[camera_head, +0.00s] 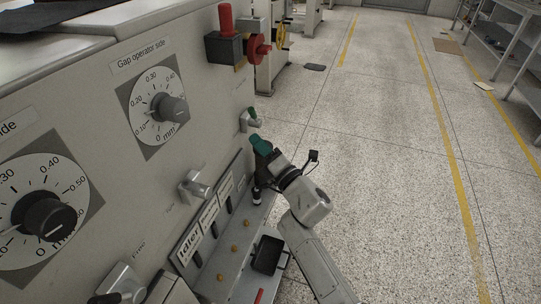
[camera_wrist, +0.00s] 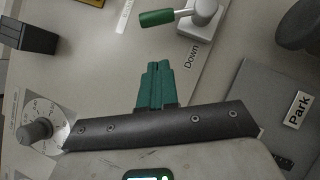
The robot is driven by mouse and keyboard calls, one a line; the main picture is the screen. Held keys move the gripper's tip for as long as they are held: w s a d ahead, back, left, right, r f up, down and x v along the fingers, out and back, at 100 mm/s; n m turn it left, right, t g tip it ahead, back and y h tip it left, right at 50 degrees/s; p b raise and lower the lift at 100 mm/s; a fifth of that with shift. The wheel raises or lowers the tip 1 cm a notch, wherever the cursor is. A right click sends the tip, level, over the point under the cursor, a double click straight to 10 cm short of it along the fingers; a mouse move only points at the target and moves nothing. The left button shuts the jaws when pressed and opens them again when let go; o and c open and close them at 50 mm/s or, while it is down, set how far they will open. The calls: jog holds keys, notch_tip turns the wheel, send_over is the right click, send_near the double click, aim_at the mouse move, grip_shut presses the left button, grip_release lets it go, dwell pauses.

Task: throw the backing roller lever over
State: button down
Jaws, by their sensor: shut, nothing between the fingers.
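A small lever with a green handle (camera_head: 252,113) sits on a grey mount near the right end of the machine's front panel. In the wrist view the green handle (camera_wrist: 158,17) points left from its grey hub, beside the word "Down". I cannot read a label that names it the backing roller lever. My gripper (camera_head: 260,145) has green fingers, just below that lever in the head view. In the wrist view my gripper (camera_wrist: 157,72) is shut and empty, and its fingertips appear apart from the handle.
A grey lever (camera_head: 194,187) sticks out of the panel left of my gripper. Two gap dials (camera_head: 157,105) (camera_head: 42,212) face out. A red-handled block (camera_head: 227,45) stands above. A ledge with yellow buttons and a black tray (camera_head: 268,255) lies below.

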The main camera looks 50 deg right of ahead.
aim_at(253, 117)
jog(key=shift+w+d+r+p, duration=0.35)
jog(key=shift+w+d+r, duration=0.25)
jog(key=shift+w+d, duration=0.25)
jog(key=shift+w+d+r+p, duration=0.35)
jog(key=shift+w+d+r, duration=0.2)
jog(key=shift+w+d, duration=0.25)
jog(key=shift+a, duration=0.1)
jog(key=shift+r+m+p, duration=0.25)
jog(key=shift+m+p, duration=0.15)
jog(key=shift+p, duration=0.15)
